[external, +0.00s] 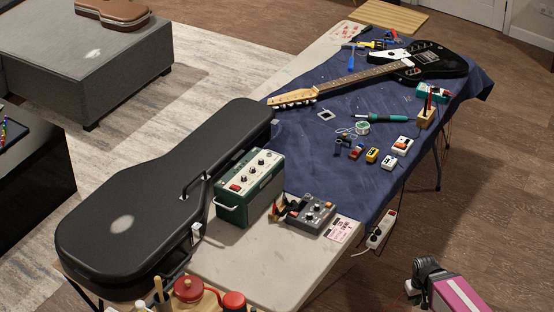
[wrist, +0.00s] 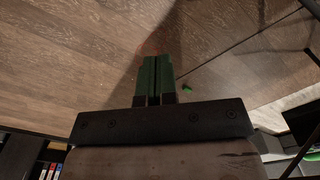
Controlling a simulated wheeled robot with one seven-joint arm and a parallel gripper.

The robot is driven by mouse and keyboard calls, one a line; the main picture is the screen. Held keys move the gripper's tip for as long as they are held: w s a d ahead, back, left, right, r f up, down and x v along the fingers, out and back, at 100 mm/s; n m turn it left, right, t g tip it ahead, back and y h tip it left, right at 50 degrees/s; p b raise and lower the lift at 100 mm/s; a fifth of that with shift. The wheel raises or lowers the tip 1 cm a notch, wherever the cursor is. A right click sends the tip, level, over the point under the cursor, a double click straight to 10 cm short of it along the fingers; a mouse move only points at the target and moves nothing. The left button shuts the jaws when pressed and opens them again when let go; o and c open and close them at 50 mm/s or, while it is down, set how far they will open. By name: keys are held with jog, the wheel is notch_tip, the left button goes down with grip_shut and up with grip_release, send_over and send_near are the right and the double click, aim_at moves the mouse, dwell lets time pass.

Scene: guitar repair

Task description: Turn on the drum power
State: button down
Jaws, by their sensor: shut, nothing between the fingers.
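A grey box with knobs (external: 312,213), which looks like a drum machine, lies on the bare part of the table near the blue cloth's edge. Its power switch is too small to make out. A green amplifier-like box (external: 262,200) with knobs and a red switch on top stands to its left. My gripper (wrist: 156,60) shows in the wrist view with its green fingers together and empty. It is over the wooden floor, away from these boxes. The gripper is not discernible in the external view.
A black guitar case (external: 150,205) fills the table's left side. A black guitar (external: 436,62), small pedals and tools lie on the blue cloth (external: 400,112). A white power strip (external: 381,229) hangs at the table's right edge. Red pots (external: 188,289) stand at the near end.

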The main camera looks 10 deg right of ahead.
aim_at(294, 211)
jog(key=w+a+r+n+t+y, duration=0.1)
jog(key=w+a+r+t, duration=0.3)
jog(key=w+r, duration=0.6)
jog(key=w+a+r+n+t+y, duration=0.1)
jog(key=w+a+r+t, duration=0.1)
jog(key=w+a+r, duration=0.65)
jog(key=w+a+r+y, duration=0.1)
jog(key=w+a+r, duration=0.1)
jog(key=w+a, duration=0.1)
jog(key=w+a+r+y, duration=0.1)
jog(key=w+a+r, duration=0.2)
jog(key=w+a+r+y, duration=0.1)
jog(key=w+a+r, duration=0.2)
jog(key=a, duration=0.1)
jog(key=shift+w+t, duration=0.3)
jog(key=shift+t, duration=0.1)
jog(key=w+a+r+y, duration=0.2)
jog(key=a+r, duration=0.6)
jog(key=a, duration=0.4)
jog(key=shift+w+a+r+m+y, duration=0.15)
jog(key=shift+a+r+m+y, duration=0.2)
jog(key=shift+y, duration=0.35)
jog(key=shift+f, duration=0.2)
jog(key=shift+w+a+f, duration=0.15)
jog(key=shift+f, duration=1.3)
jog(key=shift+w+a+f, duration=0.1)
jog(key=shift+w+f, duration=0.1)
jog(key=shift+f, duration=1.2)
jog(key=shift+w+a+f, duration=0.15)
jog(key=shift+f, duration=1.3)
